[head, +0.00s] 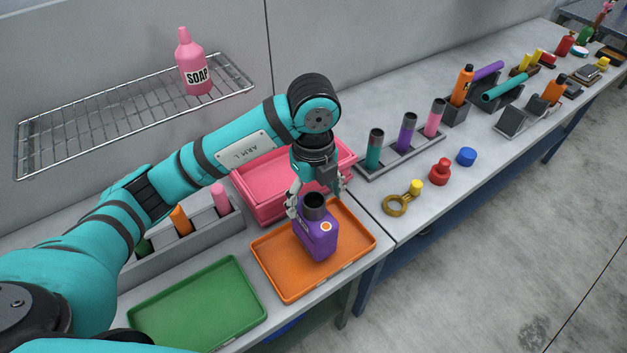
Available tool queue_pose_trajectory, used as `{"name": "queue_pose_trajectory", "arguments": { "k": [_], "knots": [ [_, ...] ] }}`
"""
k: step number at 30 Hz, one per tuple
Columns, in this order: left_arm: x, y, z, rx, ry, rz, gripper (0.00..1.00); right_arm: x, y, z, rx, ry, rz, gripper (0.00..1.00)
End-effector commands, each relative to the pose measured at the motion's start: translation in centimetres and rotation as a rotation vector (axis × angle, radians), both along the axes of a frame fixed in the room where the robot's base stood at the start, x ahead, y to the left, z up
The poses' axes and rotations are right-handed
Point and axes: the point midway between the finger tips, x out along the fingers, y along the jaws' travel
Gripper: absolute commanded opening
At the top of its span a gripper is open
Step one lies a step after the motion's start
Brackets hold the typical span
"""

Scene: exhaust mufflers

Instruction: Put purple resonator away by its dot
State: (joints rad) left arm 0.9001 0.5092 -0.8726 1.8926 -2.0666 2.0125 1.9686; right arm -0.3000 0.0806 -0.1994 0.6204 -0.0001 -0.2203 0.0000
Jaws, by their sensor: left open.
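The purple resonator (318,241) is a boxy purple body with a dark round neck. It stands upright on the orange tray (272,270). An orange dot (326,227) with a white ring shows on its upper front. My left gripper (316,200) is open and points down at the resonator's neck, one finger on each side of it. Whether the fingers touch the neck is unclear. The green tray (190,303) is empty, and pink trays (265,200) are stacked behind the orange one. My right gripper is not in view.
A grey rack (185,246) with coloured pieces stands left, partly behind my arm. Another rack (400,160) holds teal, purple and pink tubes. A gold ring part (396,206), red part (440,172) and blue cap (466,157) lie right. A wire shelf (110,112) holds a soap bottle (193,65).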

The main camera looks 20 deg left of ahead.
Motion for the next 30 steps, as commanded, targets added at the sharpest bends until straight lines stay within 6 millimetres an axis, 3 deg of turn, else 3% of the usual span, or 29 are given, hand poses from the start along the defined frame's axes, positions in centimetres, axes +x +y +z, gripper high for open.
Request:
{"name": "queue_pose_trajectory", "arguments": {
  "k": [1,6,12,30],
  "knots": [
    [0.2,0.1,1.3,0.003,-0.009,0.0,0.8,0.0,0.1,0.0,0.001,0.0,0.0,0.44],
    [0.1,0.1,4.3,0.003,-0.005,0.0,0.8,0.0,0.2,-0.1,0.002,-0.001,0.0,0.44],
    [0.0,0.0,6.2,0.002,0.0,0.001,0.8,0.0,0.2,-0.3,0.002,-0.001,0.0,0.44],
    [0.0,0.0,6.6,0.001,0.002,0.001,0.8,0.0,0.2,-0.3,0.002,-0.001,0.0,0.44]
  ]
}}
